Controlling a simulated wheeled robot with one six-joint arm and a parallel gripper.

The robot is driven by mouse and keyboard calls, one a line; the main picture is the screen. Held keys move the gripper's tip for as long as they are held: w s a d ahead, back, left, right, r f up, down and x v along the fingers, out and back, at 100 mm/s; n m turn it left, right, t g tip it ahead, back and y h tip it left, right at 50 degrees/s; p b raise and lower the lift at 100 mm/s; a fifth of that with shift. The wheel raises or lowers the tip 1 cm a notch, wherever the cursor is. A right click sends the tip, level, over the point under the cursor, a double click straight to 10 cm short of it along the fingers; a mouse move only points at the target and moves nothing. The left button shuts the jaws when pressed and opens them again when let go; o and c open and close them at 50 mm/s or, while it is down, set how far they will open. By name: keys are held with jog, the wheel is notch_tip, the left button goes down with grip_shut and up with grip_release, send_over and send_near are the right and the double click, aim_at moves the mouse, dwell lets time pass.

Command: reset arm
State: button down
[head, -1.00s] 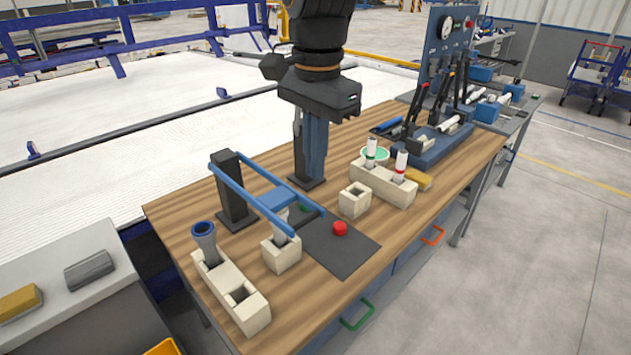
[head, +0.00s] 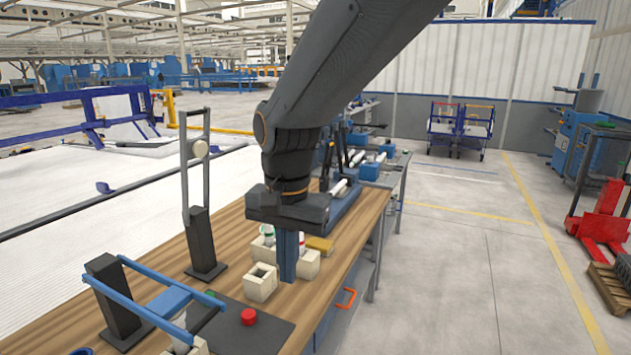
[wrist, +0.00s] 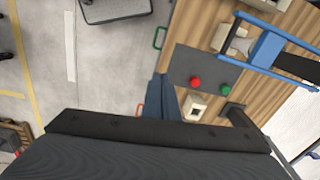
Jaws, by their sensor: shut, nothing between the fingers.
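My gripper (head: 288,268) points down above the right part of the wooden workbench (head: 232,222) in the head view. Its fingers are together with nothing between them. In the head view they stand in front of a pale block with pipes (head: 308,262), hiding part of it. A pale square socket block (head: 260,283) is just left of the fingers. In the wrist view the fingers (wrist: 165,88) show beside the same socket block (wrist: 195,108) and the bench edge.
A dark plate with a red button (head: 249,317) lies at the front. A blue-framed fixture (head: 165,300) stands left of it. A tall dark stand (head: 203,240) rises behind. A yellow block (head: 320,244) lies right of the fingers. The floor (head: 460,270) right of the bench is clear.

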jog(key=s+d+f+n, duration=0.1)
jog(key=d+f, duration=0.3)
jog(key=d, duration=0.4)
jog(key=s+d+f+n+b, duration=0.1)
jog(key=d+f, duration=0.3)
jog(key=d, duration=0.4)
jog(key=s+d+f+n, duration=0.1)
jog(key=s+d+f, duration=0.2)
jog(key=d, duration=0.5)
jog(key=shift+d+f+t, duration=0.4)
jog(key=shift+f, duration=0.25)
jog(key=c, duration=2.3)
grip_release()
jog(key=shift+s+d+f, duration=0.15)
jog(key=shift+d, duration=0.1)
jog(key=o, duration=0.5)
jog(key=shift+s+d+f, duration=0.1)
jog(key=shift+o, duration=0.2)
